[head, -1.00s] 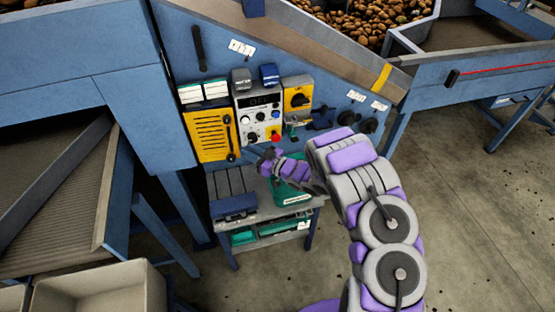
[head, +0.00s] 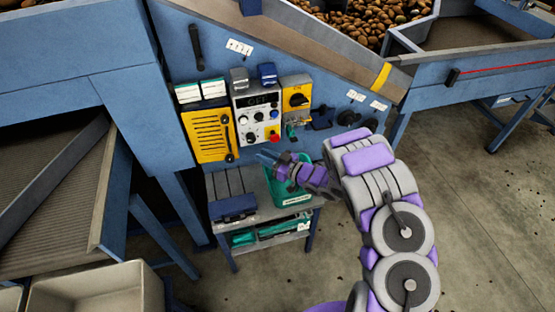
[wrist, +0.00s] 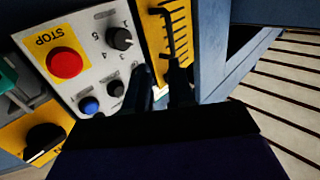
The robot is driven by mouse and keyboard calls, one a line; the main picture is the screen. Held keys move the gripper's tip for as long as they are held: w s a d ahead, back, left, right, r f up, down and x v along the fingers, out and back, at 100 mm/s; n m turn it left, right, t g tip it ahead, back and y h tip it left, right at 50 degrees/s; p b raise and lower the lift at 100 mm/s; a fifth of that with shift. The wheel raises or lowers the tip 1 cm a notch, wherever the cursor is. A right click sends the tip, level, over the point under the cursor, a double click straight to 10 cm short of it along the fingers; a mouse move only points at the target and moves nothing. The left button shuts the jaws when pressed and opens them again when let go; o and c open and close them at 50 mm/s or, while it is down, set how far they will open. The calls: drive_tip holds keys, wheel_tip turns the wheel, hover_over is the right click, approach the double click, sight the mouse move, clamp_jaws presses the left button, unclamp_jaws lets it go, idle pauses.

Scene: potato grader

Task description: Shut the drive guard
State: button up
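The drive guard (head: 207,136) is a yellow slotted panel with a black bar handle (head: 227,134) along its right side. It is on the blue machine wall, left of the control panel. I cannot tell whether it lies fully flush. In the wrist view the guard (wrist: 182,40) and its handle (wrist: 166,30) show at the top middle. My gripper (head: 262,156) is to the lower right of the guard in the head view, apart from it. In the wrist view my gripper (wrist: 160,72) has two dark fingers with a gap between them, open and empty, pointing towards the handle's end.
The control panel (head: 258,115) carries knobs and a red stop button (head: 274,134). A yellow switch box (head: 297,92) is right of it. Below stands a small table (head: 262,212) with a teal bin (head: 293,200) and a dark block (head: 232,206). Open floor lies right.

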drive_tip(key=shift+s, duration=0.15)
drive_tip(key=p+v, duration=0.1)
drive_tip(key=v, duration=1.9)
drive_tip(key=shift+w+d, duration=0.25)
drive_tip(key=shift+d, duration=0.1)
idle(0.3)
